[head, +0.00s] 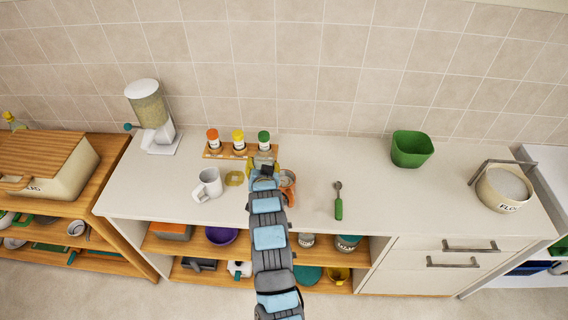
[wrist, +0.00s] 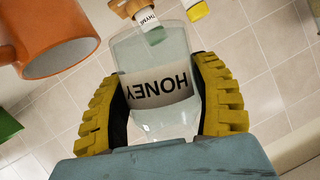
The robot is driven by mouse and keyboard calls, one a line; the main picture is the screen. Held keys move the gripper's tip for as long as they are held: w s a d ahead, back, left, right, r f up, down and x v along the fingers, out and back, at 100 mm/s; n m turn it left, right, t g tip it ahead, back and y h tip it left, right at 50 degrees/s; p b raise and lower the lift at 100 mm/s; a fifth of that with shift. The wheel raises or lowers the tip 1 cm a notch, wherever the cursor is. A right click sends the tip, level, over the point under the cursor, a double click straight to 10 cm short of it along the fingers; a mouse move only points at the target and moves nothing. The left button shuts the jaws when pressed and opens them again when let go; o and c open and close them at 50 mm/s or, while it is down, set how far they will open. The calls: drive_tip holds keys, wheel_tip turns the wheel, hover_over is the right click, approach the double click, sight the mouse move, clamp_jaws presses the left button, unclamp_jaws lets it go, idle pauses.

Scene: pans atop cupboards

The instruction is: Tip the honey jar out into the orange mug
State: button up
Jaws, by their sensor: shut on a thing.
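My gripper (head: 264,168) is shut on the honey jar (wrist: 158,55), a clear jar with a white HONEY label, between its two yellow fingers in the wrist view (wrist: 165,105). The label and the orange mug (wrist: 45,35) both show inverted in this rolled view, so the jar looks roughly upright, though its exact tilt is unclear. The mug stands on the counter just right of my gripper in the head view (head: 290,193), partly hidden by my arm. The jar and mug look apart in the wrist view. No honey is seen coming out.
A wooden rack (head: 215,154) of several spice jars stands behind my gripper. A white mug (head: 208,185) and a flat yellowish piece (head: 234,178) lie left.

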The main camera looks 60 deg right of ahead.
sight(259, 162)
drive_tip(key=shift+w+a+r+n+g+p, duration=0.2)
drive_tip(key=shift+w+r+n+g+p, duration=0.2)
drive_tip(key=shift+n+p, duration=0.4)
drive_tip(key=shift+s+f+b, duration=0.15)
drive_tip(key=shift+f+b, duration=0.05)
drive_tip(key=shift+b, duration=0.15)
drive_tip(key=shift+r+n+h, duration=0.4)
drive_tip(key=shift+r, duration=1.1)
